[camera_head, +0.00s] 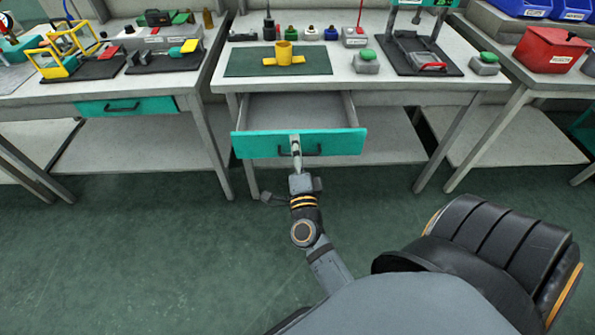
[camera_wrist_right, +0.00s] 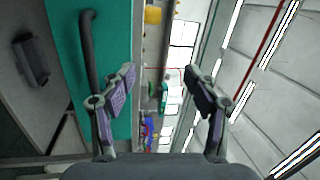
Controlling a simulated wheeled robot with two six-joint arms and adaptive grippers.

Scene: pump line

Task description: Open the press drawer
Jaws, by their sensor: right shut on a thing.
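The teal-fronted drawer (camera_head: 300,145) under the middle bench is pulled out, and its empty grey inside shows. A dark bar handle (camera_head: 314,150) runs across its front; the handle also shows in the right wrist view (camera_wrist_right: 88,50), close beside the left-hand finger. My left gripper is not in view.
A second teal drawer (camera_head: 126,107) under the left bench is shut. The middle bench top (camera_head: 345,75) carries a yellow part (camera_head: 284,56) on a green mat, green buttons and a black-based fixture. A red box (camera_head: 549,50) stands on the right bench. The floor before the benches is clear.

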